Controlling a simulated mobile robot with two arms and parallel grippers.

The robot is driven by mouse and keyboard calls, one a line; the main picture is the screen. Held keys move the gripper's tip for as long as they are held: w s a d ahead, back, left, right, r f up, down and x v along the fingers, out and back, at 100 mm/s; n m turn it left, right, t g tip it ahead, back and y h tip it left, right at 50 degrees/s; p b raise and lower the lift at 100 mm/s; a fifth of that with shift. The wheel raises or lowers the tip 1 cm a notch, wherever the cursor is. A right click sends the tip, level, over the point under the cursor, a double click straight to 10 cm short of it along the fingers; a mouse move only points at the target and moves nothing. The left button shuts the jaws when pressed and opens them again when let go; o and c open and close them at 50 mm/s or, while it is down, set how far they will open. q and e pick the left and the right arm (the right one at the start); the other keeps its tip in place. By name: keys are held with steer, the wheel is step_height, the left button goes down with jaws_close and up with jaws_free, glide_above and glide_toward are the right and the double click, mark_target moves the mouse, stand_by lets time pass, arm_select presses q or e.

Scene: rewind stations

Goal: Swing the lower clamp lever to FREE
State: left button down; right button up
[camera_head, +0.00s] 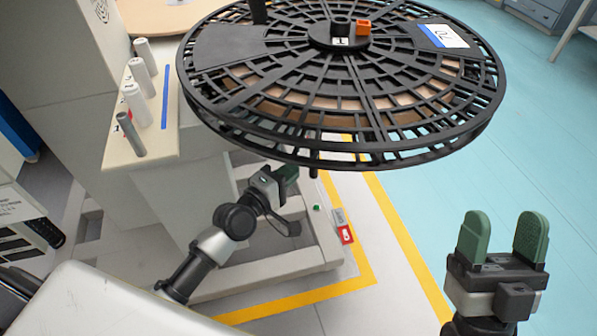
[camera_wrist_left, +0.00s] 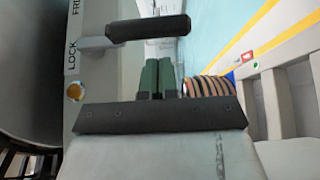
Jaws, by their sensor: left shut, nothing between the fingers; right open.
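In the left wrist view, a lever with a black handle (camera_wrist_left: 150,28) runs across the upper part of the picture. Its grey root (camera_wrist_left: 95,42) lies at a panel with LOCK (camera_wrist_left: 73,58) and FREE (camera_wrist_left: 76,6) labels, and sits between the two words. My left gripper (camera_wrist_left: 157,66) is shut and empty, its green fingers together just below the handle in the picture; whether they touch it I cannot tell. In the head view my left gripper (camera_head: 288,175) is under the big black reel (camera_head: 335,80), which hides the lever. My right gripper (camera_head: 502,232) is open and empty at lower right.
A stand with several upright pegs (camera_head: 142,105) is at left. A small red and white sign (camera_head: 344,232) and a green light (camera_head: 317,208) are on the low frame. A copper-striped coil (camera_wrist_left: 208,87) is right of my left fingers.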

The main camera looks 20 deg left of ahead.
arm_select(q)
steer(key=shift+w+d, duration=0.2)
steer(key=shift+d, duration=0.3)
steer(key=shift+w+d, duration=0.2)
steer(key=shift+d, duration=0.3)
